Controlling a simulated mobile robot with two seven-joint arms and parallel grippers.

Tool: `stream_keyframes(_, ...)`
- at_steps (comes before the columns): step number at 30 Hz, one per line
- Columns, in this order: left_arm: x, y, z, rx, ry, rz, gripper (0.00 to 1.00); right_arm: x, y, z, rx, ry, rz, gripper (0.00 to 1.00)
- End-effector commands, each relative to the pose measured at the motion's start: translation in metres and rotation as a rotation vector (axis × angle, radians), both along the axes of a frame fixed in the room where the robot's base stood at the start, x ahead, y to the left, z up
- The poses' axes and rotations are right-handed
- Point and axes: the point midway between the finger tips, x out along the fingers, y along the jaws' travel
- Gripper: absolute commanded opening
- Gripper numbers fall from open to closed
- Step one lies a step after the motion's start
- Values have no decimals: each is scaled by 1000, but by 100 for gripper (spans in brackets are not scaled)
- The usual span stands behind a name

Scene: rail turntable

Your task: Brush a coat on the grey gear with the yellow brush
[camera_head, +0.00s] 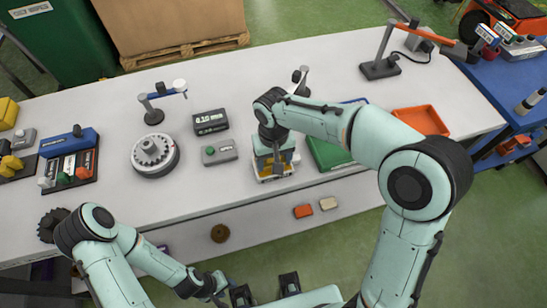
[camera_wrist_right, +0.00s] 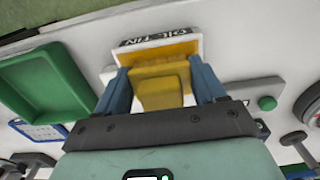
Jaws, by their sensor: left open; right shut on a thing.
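The grey gear (camera_head: 154,150) lies on a round turntable (camera_head: 155,170) on the bench, left of centre in the head view. My right gripper (camera_head: 274,164) is well to the right of it, pointing down at a small white-rimmed tray with a yellow inside. In the right wrist view the gripper (camera_wrist_right: 162,88) is shut on the yellow brush (camera_wrist_right: 160,93), and the labelled tray (camera_wrist_right: 186,42) lies just beyond it. I cannot tell whether the bristles touch the tray. My left gripper (camera_head: 264,289) is open and empty, low at the bottom of the head view.
A grey box with a green button (camera_head: 220,152) and a black display box (camera_head: 210,122) stand between gear and tray. A lamp-like stand (camera_head: 160,100) rises behind the turntable. A green tray (camera_head: 328,152) and an orange tray (camera_head: 421,121) lie to the right.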

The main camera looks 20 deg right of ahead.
Motion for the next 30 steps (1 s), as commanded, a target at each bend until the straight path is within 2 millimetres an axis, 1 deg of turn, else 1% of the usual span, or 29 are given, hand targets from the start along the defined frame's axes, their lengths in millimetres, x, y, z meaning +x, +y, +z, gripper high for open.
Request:
stream_keyframes(17,0,0,1,0,0,0,43,-1,0,-1,-1,4,0,45)
stream_keyframes(20,2,0,4,0,-2,0,43,-1,0,3,-1,4,0,45)
stream_keyframes(30,15,0,25,0,-17,-1,43,0,0,32,0,-1,0,45)
